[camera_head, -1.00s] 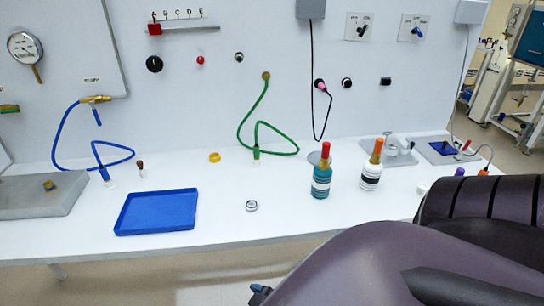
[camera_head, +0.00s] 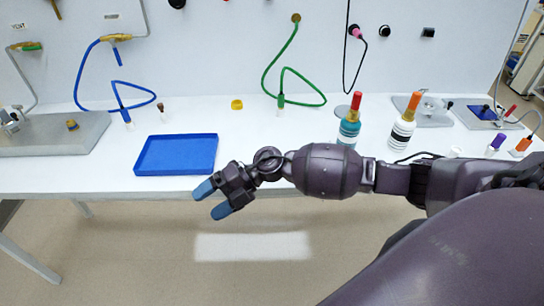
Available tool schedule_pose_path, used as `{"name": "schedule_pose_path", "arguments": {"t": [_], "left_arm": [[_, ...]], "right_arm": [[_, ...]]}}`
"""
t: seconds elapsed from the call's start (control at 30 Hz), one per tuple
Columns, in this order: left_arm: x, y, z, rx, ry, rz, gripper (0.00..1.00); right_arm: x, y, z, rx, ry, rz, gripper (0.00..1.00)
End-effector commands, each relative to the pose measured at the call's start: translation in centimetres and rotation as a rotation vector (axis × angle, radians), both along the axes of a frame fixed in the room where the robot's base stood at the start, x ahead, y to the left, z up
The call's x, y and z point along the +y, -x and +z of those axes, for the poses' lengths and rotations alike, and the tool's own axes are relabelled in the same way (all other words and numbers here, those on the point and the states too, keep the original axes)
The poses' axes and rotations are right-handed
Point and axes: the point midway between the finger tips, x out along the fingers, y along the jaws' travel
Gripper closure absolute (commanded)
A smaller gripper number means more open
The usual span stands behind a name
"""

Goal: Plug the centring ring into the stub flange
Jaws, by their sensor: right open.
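My right gripper (camera_head: 211,201) is open and empty, with its blue fingertips apart. It is in front of the table's front edge, below the blue tray (camera_head: 150,169) in the picture. A small silver ring, which may be the centring ring, lay on the table earlier; its place is now behind my right arm. A yellow ring (camera_head: 237,104) lies at the back of the table. I cannot tell for sure which part is the stub flange; a grey plate with metal fittings (camera_head: 430,104) is at the back right. My left gripper is not in view.
A teal bottle (camera_head: 348,130) and a white-and-black bottle (camera_head: 402,135) stand just behind my right arm. Blue (camera_head: 119,90) and green (camera_head: 282,85) hoses rise from the table. A grey block (camera_head: 60,138) is at the left.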

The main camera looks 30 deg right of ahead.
Motion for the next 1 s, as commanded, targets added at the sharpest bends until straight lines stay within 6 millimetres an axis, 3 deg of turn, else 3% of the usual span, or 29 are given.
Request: {"name": "schedule_pose_path", "arguments": {"t": [0.17,0.27,0.4,0.6,0.77,1.0], "left_arm": [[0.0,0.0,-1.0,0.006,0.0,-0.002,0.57],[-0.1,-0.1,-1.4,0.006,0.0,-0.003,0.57],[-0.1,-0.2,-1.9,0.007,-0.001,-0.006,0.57],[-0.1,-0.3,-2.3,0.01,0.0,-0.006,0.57],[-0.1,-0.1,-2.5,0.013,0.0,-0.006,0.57],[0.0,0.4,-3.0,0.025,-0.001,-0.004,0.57]], "right_arm": [[-5.7,-3.0,-1.0,-0.067,0.381,0.181,0.26],[-10.2,-5.1,-0.6,-0.078,0.608,0.24,0.26],[-16.8,-7.7,1.1,-0.068,0.899,0.266,0.26],[-23.4,-9.9,4.3,-0.035,1.166,0.24,0.26],[-25.3,-10.4,5.1,-0.019,1.239,0.227,0.26],[-25.4,-10.4,2.5,-0.016,1.243,0.228,0.26]]}}
